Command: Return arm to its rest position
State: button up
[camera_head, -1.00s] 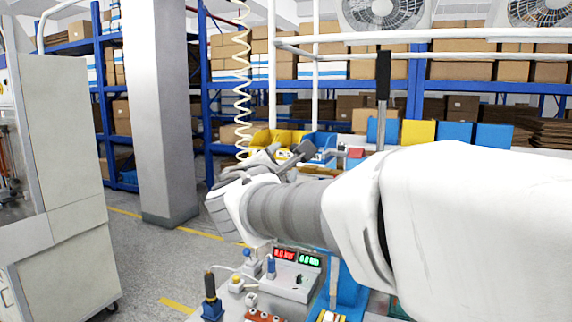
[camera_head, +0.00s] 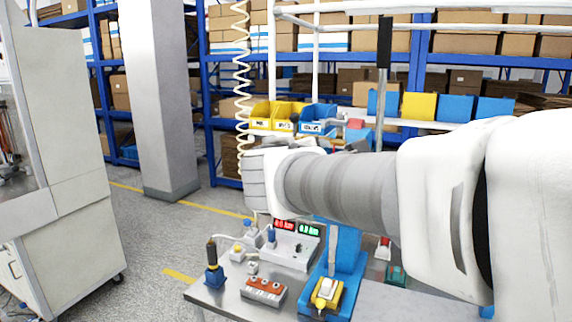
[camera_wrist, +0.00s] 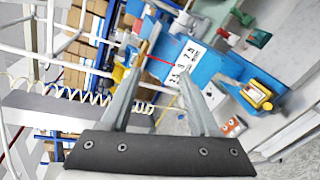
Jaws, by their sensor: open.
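My white and grey arm (camera_head: 340,190) reaches across the right half of the head view, above the bench. My gripper (camera_wrist: 160,70) shows in the wrist view as two grey fingers spread apart with nothing held between them. In the head view I cannot make out the gripper behind the arm. Beyond the fingers in the wrist view lies a blue fixture (camera_wrist: 196,62) with white labels. A yellow-framed breaker-like device (camera_head: 327,293) sits at the front of the bench, and it also shows in the wrist view (camera_wrist: 257,95), right of the fingers.
A meter box (camera_head: 290,250) with red and green displays stands on the metal bench (camera_head: 225,298). A screwdriver in a blue holder (camera_head: 212,270) and a red terminal block (camera_head: 264,287) are nearby. Yellow bins (camera_head: 272,117) stand behind. The floor at left is open.

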jog(key=s+d+f+m+g, duration=0.4)
jog(key=s+d+f+m, duration=0.25)
jog(key=s+d, duration=0.25)
jog(key=s+a+f+m+g+y, duration=0.1)
jog(key=s+f+m+g+y, duration=0.1)
jog(key=s+f+m, duration=0.3)
jog(key=s+a+f+m+g+y, duration=0.1)
jog(key=s+f+m+y, duration=0.3)
jog(key=s, duration=0.6)
notch_tip(320, 180, down, 2)
jog(key=shift+s+a+f+m+g, duration=0.15)
jog(key=shift+s+f+m+g, duration=0.1)
jog(key=shift+m+g, duration=0.65)
